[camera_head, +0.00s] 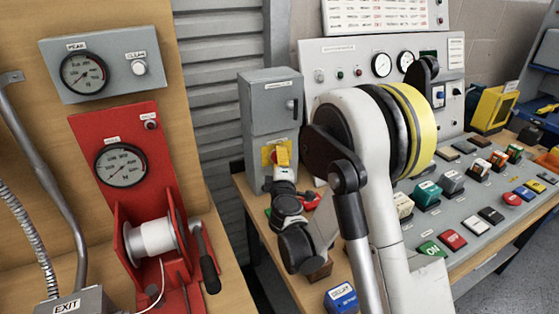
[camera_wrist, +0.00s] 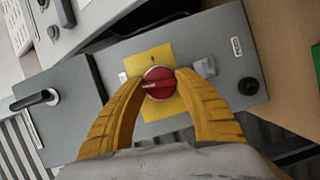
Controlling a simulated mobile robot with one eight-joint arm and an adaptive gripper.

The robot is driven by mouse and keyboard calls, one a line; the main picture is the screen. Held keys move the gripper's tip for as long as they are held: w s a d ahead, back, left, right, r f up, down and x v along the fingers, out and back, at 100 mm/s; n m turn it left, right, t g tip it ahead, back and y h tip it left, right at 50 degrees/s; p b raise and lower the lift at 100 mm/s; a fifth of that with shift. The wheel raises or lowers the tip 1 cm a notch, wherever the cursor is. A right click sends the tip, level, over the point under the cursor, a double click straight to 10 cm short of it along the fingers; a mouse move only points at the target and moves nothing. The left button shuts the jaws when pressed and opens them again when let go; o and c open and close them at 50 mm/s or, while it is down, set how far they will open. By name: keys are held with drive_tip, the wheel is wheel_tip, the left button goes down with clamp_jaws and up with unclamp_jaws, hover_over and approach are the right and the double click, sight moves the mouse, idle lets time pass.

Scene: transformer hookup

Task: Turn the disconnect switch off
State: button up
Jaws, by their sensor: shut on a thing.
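The disconnect switch is a red rotary knob (camera_wrist: 158,83) on a yellow plate (camera_wrist: 150,62), set in the front of a grey box (camera_head: 271,112). In the wrist view, the knob's pale pointer mark lies toward the left, roughly level in the picture. My gripper (camera_wrist: 160,79) has its two yellow fingers shut on the knob, one on each side. In the head view, my gripper (camera_head: 283,154) is at the lower front of the box and hides most of the knob.
A red winch stand (camera_head: 117,125) with a white spool (camera_head: 157,238) and black crank is at the left. A grey control console (camera_head: 484,213) with several coloured buttons is at the right. A blue relay block (camera_head: 341,297) sits on the bench below my arm.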

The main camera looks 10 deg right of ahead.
drive_tip(key=shift+n+t, duration=0.3)
drive_tip(key=shift+n, duration=0.4)
drive_tip(key=o, duration=1.2)
